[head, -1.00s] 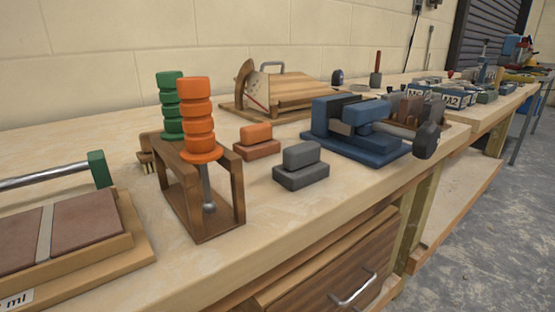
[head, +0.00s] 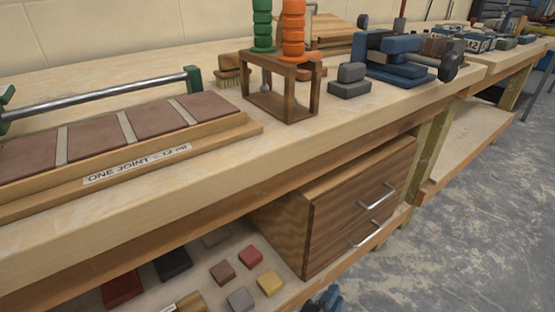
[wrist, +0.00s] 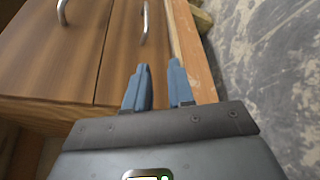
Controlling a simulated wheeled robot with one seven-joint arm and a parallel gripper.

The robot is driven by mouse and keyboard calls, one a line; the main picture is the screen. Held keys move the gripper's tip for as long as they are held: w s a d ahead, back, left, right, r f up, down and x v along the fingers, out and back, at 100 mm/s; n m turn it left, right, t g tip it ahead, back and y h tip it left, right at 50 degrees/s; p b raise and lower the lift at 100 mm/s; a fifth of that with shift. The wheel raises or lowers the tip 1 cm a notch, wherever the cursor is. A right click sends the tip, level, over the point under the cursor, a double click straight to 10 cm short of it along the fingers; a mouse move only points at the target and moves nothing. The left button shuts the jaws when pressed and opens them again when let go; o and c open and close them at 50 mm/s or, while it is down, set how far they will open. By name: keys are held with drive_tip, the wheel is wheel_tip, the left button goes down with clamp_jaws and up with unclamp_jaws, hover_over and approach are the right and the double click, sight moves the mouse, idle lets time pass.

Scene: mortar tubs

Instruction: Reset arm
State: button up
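My gripper (wrist: 159,72) shows in the wrist view with two blue fingers apart and nothing between them. It is in front of the wooden drawer unit (wrist: 75,60), which has metal handles. In the head view the same drawer unit (head: 345,215) sits under the bench top with its drawers shut. A small blue and dark shape at the bottom edge of the head view looks like part of my gripper, mostly cut off. The rest of my arm is out of view.
The bench top (head: 330,135) overhangs the drawers. It bears a tile board (head: 110,165) with a metal bar, a wooden stand (head: 268,105) with green and orange handles, and a blue vise-like tool (head: 400,70). Small coloured blocks lie on the lower shelf. Grey floor at right is clear.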

drive_tip(key=s+d+f+m+g+y, duration=0.1)
drive_tip(key=s+d+f+m+y, duration=0.2)
drive_tip(key=s, duration=0.5)
drive_tip(key=s+d+f+m+g+y, duration=0.1)
drive_tip(key=s+d+f+g+y, duration=0.2)
drive_tip(key=s, duration=0.5)
drive_tip(key=s+r+m+t+y, duration=0.25)
drive_tip(key=s+r+m, duration=0.35)
drive_tip(key=s, duration=0.8)
drive_tip(key=s+d+r+m+t+p, duration=0.1)
drive_tip(key=s+r+m+p, duration=0.2)
drive_tip(key=r+p, duration=0.9)
drive_tip(key=s+d+r+m+t+p, duration=0.1)
drive_tip(key=s+r+m+p, duration=0.3)
drive_tip(key=r+p, duration=0.9)
wheel_tip(320, 180, up, 25)
drive_tip(key=shift+d+f+m+t, duration=0.1)
drive_tip(key=shift+d+m+t, duration=0.15)
drive_tip(key=shift+t, duration=0.5)
